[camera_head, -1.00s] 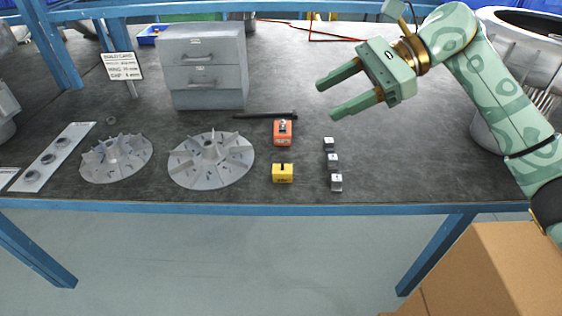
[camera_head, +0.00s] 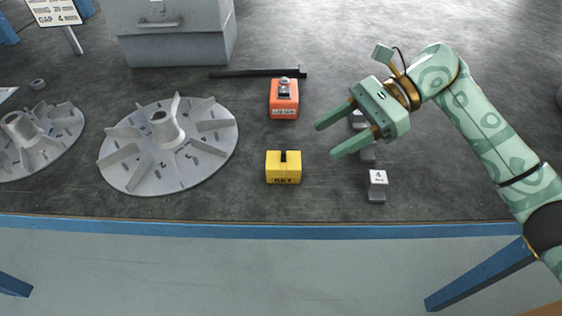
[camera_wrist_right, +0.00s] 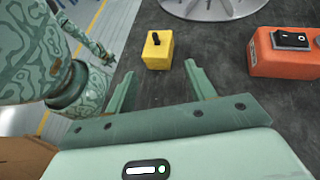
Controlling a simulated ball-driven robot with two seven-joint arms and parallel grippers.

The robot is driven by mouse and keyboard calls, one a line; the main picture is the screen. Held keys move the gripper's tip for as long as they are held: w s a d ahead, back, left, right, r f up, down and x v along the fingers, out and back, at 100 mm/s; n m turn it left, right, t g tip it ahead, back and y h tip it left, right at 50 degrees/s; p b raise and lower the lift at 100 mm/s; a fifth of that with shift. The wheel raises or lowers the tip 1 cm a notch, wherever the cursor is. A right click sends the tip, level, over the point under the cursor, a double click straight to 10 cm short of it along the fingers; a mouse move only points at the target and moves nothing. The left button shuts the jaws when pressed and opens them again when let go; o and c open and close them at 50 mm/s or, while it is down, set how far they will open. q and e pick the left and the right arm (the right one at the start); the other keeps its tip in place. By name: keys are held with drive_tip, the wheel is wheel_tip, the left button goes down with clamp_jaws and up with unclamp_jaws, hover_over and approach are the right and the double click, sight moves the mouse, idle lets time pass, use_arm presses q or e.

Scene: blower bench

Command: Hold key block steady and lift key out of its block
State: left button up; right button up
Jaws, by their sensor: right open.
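The yellow key block (camera_head: 283,174) sits upright on the dark bench, right of the larger finned wheel. A small dark key (camera_head: 283,157) stands in its top. The block also shows in the right wrist view (camera_wrist_right: 158,52), with the dark key (camera_wrist_right: 155,38) upright in it. My right gripper (camera_head: 325,141) is open and empty, up and to the right of the yellow block, its fingers pointing left toward it. In the right wrist view the fingers (camera_wrist_right: 160,80) are spread, with the block beyond their tips.
An orange switch box (camera_head: 284,103) stands behind the yellow block. Several small grey blocks (camera_head: 377,190) lie to the right, some partly hidden by my right gripper. A finned wheel (camera_head: 128,150) lies left. A dark bar (camera_head: 250,72) and grey drawers (camera_head: 175,48) are behind.

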sight(298, 157)
drive_tip(key=x, duration=0.2)
drive_tip(key=p+x, duration=0.1)
drive_tip(key=x, duration=0.2)
drive_tip(key=shift+s+a+p, duration=0.25)
drive_tip(key=shift+a+p, duration=0.1)
drive_tip(key=shift+a, duration=0.1)
drive_tip(key=shift+b+x, duration=0.35)
drive_tip(key=shift+x, duration=0.85)
use_arm(q)
drive_tip(key=shift+s+a+f, duration=0.1)
drive_tip(key=shift+s+f, duration=0.05)
drive_tip(key=shift+s, duration=0.65)
drive_tip(key=shift+s+a+f, duration=0.1)
drive_tip(key=shift+s+f, duration=0.05)
drive_tip(key=shift+s, duration=0.6)
use_arm(e)
drive_tip(key=shift+s+a+f, duration=0.15)
drive_tip(key=shift+a+f, duration=0.3)
drive_tip(key=shift+a, duration=0.1)
